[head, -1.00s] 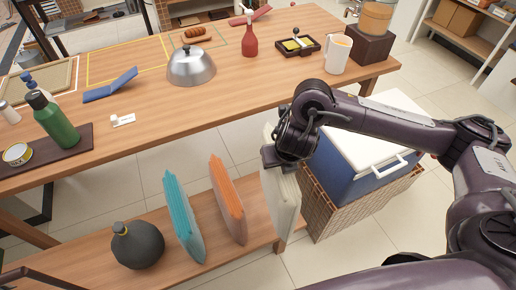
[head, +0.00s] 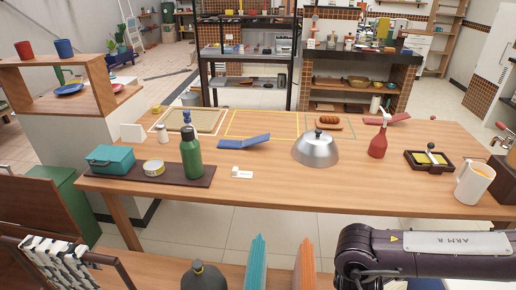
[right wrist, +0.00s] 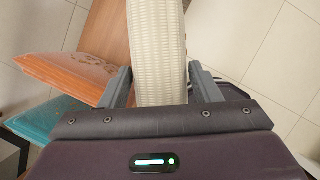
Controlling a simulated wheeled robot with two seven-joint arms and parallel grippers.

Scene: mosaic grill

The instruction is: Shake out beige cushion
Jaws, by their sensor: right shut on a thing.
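The beige cushion (right wrist: 157,45) is seen edge-on in the right wrist view, with a ribbed, cream surface. My right gripper (right wrist: 161,80) is shut on it, one finger on each side. In the head view my right arm shows at the lower right, while its gripper and the beige cushion are out of sight. My left gripper is in neither current view.
A teal cushion (head: 256,265) and an orange cushion (head: 304,268) stand on the lower shelf beside a dark round bottle (head: 205,277). The tabletop (head: 290,190) above holds a metal dome (head: 316,150), a green bottle (head: 191,153) and a white mug (head: 473,184).

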